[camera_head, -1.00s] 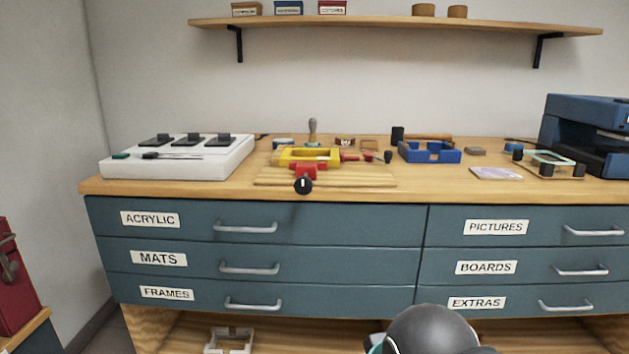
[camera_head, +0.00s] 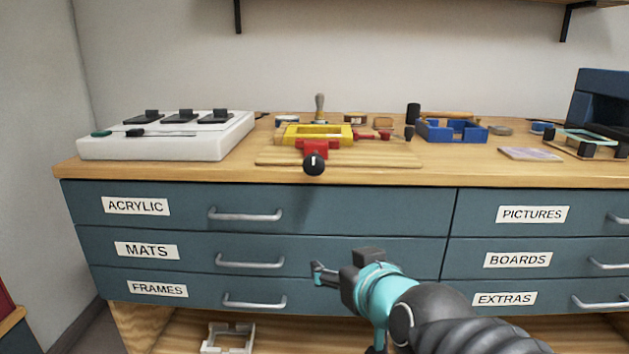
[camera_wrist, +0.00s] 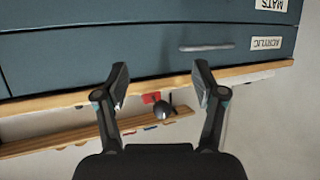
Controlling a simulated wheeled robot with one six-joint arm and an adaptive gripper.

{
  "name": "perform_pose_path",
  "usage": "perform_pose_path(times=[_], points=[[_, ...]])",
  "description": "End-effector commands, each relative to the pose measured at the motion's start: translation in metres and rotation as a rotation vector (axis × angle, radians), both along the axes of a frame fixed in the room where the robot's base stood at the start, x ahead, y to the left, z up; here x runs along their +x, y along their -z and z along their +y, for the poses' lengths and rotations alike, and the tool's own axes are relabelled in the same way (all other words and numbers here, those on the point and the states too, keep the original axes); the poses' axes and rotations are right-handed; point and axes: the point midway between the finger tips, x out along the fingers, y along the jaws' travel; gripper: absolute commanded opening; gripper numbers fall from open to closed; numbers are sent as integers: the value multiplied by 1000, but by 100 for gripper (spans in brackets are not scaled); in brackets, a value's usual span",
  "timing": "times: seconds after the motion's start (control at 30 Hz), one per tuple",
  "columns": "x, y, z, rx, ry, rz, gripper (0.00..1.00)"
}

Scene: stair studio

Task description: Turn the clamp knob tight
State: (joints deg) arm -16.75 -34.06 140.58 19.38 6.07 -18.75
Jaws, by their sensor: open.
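The clamp knob (camera_head: 314,163) is a black ball with a white mark, at the front of a red clamp (camera_head: 317,149). The clamp sits at the front of a wooden board on the bench, beside a yellow frame (camera_head: 318,134). My gripper (camera_head: 320,275) is in front of the drawers, below the knob and apart from it. In the wrist view, the knob (camera_wrist: 164,112) and a bit of the red clamp (camera_wrist: 151,98) show upside down between the fingers of my gripper (camera_wrist: 158,82). The fingers are spread and empty.
The air before the knob is clear.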

Motion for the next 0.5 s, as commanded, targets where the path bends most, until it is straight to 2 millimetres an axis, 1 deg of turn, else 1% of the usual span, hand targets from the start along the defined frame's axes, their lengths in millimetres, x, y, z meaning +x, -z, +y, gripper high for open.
perform_pose_path(times=[0.03, 0.1, 0.2, 0.33, 0.5], points=[[9, 1, 14, 17, -13, -72, 70], [20, -12, 29, 43, -16, -183, 70], [30, -28, 45, 75, 8, -331, 70], [37, -44, 56, 103, 79, -504, 70], [34, -55, 59, 110, 205, -666, 70]])
